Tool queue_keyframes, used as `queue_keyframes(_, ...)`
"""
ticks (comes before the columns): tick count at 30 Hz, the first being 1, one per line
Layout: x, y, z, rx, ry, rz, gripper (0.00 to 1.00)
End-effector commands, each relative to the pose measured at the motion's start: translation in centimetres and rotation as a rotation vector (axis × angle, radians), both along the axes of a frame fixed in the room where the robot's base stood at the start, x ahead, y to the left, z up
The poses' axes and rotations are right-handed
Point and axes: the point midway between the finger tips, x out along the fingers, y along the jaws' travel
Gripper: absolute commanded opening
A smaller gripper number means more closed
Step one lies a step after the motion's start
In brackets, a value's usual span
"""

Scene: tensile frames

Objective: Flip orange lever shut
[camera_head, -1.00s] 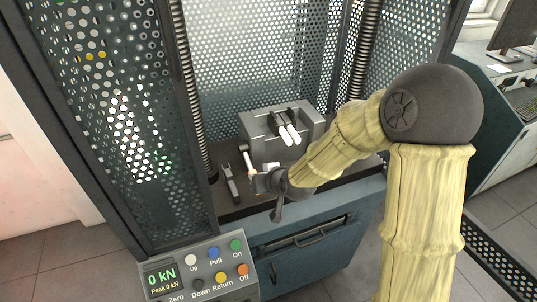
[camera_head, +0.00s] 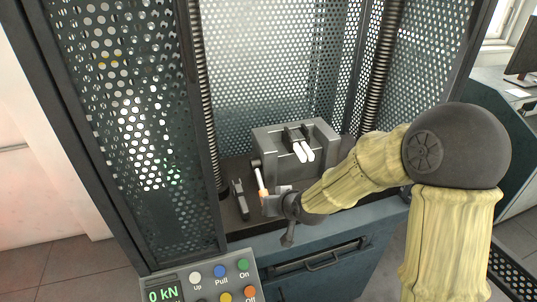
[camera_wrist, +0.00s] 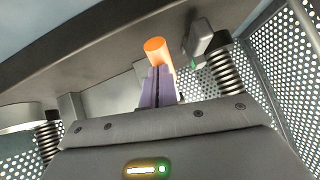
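The lever has a pale shaft and an orange end (camera_head: 263,191). In the head view it slopes down and forward from a dark pivot at the left side of a grey fixture block (camera_head: 295,172). In the wrist view its orange cylindrical end (camera_wrist: 155,46) shows just beyond my fingertips. My gripper (camera_head: 268,202) is low in front of the block, close beside the orange end. In the wrist view its purple fingers (camera_wrist: 157,84) are together with only a thin dark line between them, and nothing shows gripped. I cannot tell whether they touch the lever.
A dark grey tool-like part (camera_head: 240,200) lies left of the lever on the machine bed. Perforated guards (camera_head: 150,130) and ribbed columns (camera_head: 203,100) enclose the sides. A button panel (camera_head: 205,284) stands at the front left. Two white pieces (camera_head: 303,151) sit on the block.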

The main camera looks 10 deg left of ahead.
Motion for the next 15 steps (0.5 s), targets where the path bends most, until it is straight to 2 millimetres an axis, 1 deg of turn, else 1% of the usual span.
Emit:
queue_keyframes(1,-0.6,-0.2,-1.1,-0.013,0.027,0.006,0.0)
queue_keyframes(7,-0.7,-0.3,-0.7,-0.012,0.026,0.006,0.0)
queue_keyframes(11,-0.9,-0.7,0.5,-0.01,0.021,0.006,0.0)
queue_keyframes(15,-1.2,-1.3,2.6,-0.004,0.009,0.006,0.0)
